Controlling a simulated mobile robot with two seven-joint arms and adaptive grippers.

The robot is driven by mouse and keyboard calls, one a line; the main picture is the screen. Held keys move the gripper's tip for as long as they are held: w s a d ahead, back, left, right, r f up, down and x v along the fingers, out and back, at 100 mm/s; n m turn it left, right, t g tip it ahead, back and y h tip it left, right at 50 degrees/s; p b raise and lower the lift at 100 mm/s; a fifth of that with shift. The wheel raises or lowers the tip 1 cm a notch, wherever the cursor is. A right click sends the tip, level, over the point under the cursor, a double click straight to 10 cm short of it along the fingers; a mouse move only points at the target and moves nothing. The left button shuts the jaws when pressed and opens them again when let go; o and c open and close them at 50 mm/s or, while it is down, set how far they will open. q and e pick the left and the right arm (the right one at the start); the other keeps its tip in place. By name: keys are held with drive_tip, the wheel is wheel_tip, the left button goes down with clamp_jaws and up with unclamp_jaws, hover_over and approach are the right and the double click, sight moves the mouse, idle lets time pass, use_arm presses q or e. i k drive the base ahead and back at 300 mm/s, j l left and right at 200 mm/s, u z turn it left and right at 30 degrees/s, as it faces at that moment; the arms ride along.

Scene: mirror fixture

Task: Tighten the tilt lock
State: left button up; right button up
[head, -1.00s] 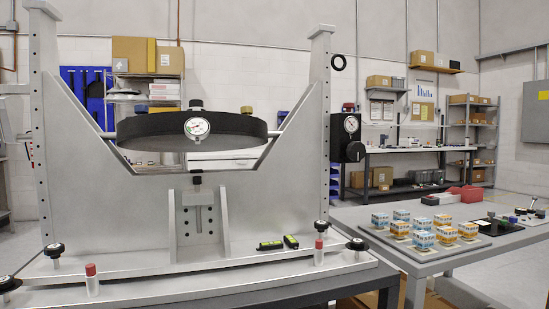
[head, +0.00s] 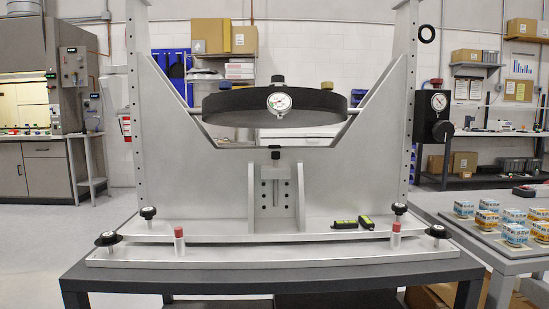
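The grey mirror fixture (head: 215,180) stands on a dark table in the middle of the head view. A round black mirror cell (head: 235,107) with a dial gauge (head: 279,102) on its front sits between the two uprights. On the right upright is a black block (head: 428,116) with a second dial (head: 439,101) and a round black knob (head: 443,131). Black knobs also stand on the base, including one at the left (head: 148,213) and one at the right (head: 399,208). I cannot tell which knob is the tilt lock. Neither gripper is in view.
A side table (head: 500,257) at the right holds several blue and orange boxes. Floor is open at the left.

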sight(437, 81)
drive_tip(key=i+l, duration=0.1)
drive_tip(key=l, duration=0.35)
drive_tip(key=i+l, duration=0.1)
drive_tip(key=l, duration=0.35)
drive_tip(key=l+u, duration=0.1)
drive_tip(key=l, duration=0.35)
drive_tip(key=i, duration=0.05)
